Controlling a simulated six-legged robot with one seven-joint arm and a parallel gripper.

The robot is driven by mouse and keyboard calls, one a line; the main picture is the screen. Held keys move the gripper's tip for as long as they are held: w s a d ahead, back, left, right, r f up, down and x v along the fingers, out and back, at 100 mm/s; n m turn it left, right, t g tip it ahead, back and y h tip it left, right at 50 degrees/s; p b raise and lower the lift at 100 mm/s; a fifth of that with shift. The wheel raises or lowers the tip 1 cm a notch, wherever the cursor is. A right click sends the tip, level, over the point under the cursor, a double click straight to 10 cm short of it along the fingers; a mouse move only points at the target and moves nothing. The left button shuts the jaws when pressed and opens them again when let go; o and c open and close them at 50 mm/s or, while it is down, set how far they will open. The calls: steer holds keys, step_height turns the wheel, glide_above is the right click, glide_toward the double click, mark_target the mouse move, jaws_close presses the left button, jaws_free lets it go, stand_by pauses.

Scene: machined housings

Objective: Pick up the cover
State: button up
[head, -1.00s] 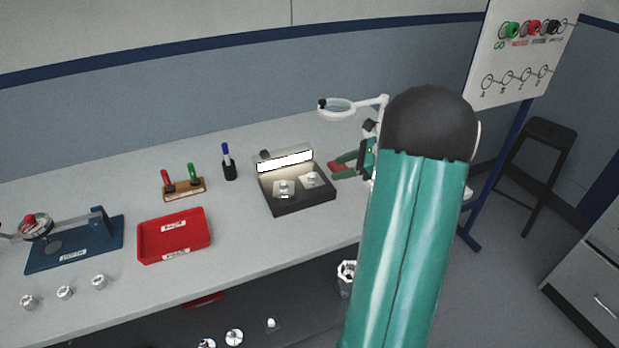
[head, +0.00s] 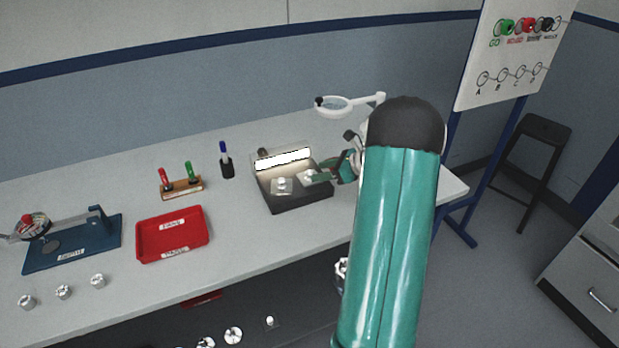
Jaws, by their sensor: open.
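A dark open box (head: 298,204) with a lit panel stands on the bench. Inside lie two pale square pieces with round raised centres, a left one (head: 282,186) and a right one (head: 307,178). They may be covers, but they are too small to tell which is the cover. My gripper (head: 314,177) is open, reaching in over the box from the right. Its fingertips are at the right piece and hide part of it. I cannot tell whether they touch it.
A red tray (head: 148,246), a blue fixture (head: 50,262) and several small metal parts (head: 64,292) sit to the left. A marker rack (head: 182,190) and a pen cup (head: 227,168) stand behind. A ring magnifier (head: 333,105) is near the arm at the back.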

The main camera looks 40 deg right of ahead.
mark_target(311, 173)
steer(key=x, duration=0.3)
steer(key=shift+w+f, duration=0.1)
steer(key=shift+w, duration=0.15)
jaws_close()
